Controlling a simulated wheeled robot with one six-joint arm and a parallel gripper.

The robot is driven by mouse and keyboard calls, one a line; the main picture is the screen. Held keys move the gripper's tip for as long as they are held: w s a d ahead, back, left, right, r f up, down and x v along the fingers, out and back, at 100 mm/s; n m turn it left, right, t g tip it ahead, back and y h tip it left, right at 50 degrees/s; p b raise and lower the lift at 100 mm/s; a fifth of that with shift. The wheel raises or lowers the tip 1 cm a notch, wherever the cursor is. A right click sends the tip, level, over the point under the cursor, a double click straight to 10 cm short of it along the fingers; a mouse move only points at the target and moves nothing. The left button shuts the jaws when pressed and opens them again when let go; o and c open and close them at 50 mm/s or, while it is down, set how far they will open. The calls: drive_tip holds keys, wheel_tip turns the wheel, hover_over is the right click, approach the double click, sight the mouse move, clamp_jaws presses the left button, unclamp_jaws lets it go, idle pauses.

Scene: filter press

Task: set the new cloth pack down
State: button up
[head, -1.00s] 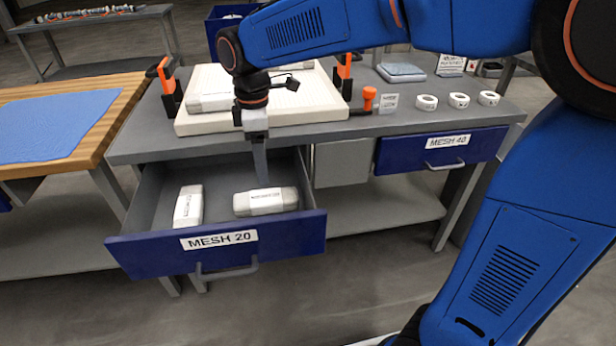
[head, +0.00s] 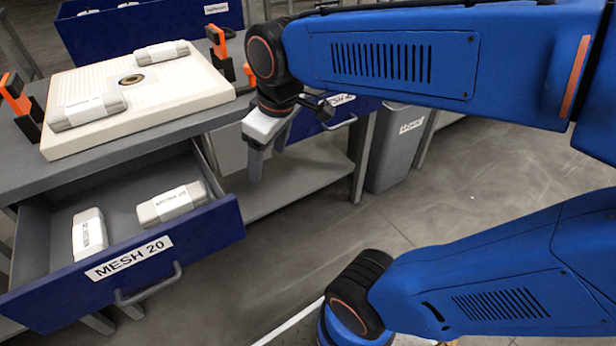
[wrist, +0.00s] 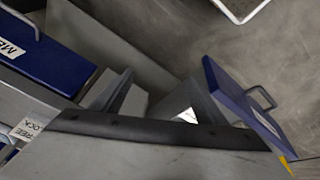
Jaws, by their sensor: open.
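White-grey cloth packs lie in several places in the head view. Two lie in the open MESH 20 drawer (head: 135,262): one near the left (head: 89,234) and one nearer the right (head: 171,204). A third pack (head: 86,110) lies on the front left of the cream filter plate (head: 150,92), and a fourth (head: 161,52) lies across its back edge. My gripper (head: 268,163) is open and empty, pointing down to the right of the drawer, apart from every pack. No pack is recognisable in the blurred wrist view.
A blue bin (head: 120,35) stands behind the bench. Orange-and-black clamps flank the plate, left (head: 20,102) and right (head: 219,52). A grey waste bin (head: 397,148) stands at right. Open floor (head: 460,165) lies beyond it.

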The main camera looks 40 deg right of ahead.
drive_tip(key=s+d+f+m+t, duration=0.1)
drive_tip(key=s+d+f+m, duration=0.2)
drive_tip(key=s+d+m, duration=0.2)
drive_tip(key=shift+s+f+t+h, duration=0.3)
drive_tip(key=shift+s+f, duration=0.05)
drive_tip(key=shift+s, duration=0.8)
drive_tip(key=shift+c, duration=0.4)
